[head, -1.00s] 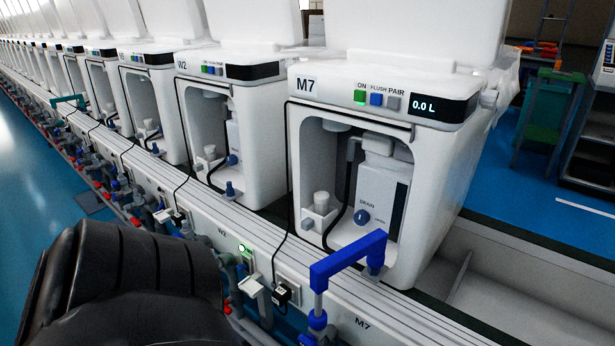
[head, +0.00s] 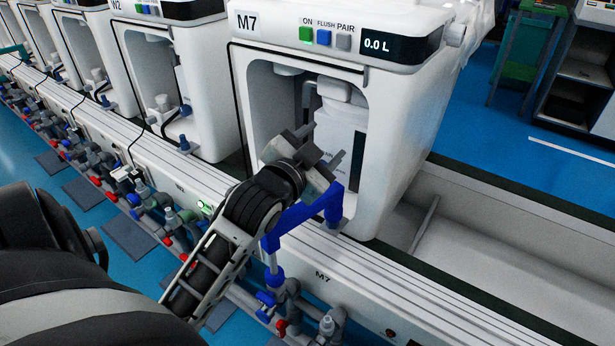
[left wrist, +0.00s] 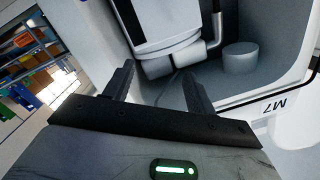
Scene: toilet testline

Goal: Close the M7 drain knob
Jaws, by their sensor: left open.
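The M7 unit (head: 250,70) is a white cabinet with an open recess. Inside stands a white tank (head: 338,135), which also shows upside down in the left wrist view (left wrist: 160,22). The drain knob, the blue dial seen earlier on the tank's front, is now hidden behind my left gripper (head: 322,148) in the head view. I cannot make it out in the left wrist view. My left gripper is at the recess opening, its jaws (left wrist: 157,74) apart with nothing between them. I cannot tell how the knob is turned. My right gripper is not in view.
A blue pipe arm (head: 290,215) stands close below my left gripper, in front of the recess. A white rail (head: 400,285) and piping run along the front. The W2 unit (head: 190,70) stands to the left. The display (head: 388,44) reads 0.0 L.

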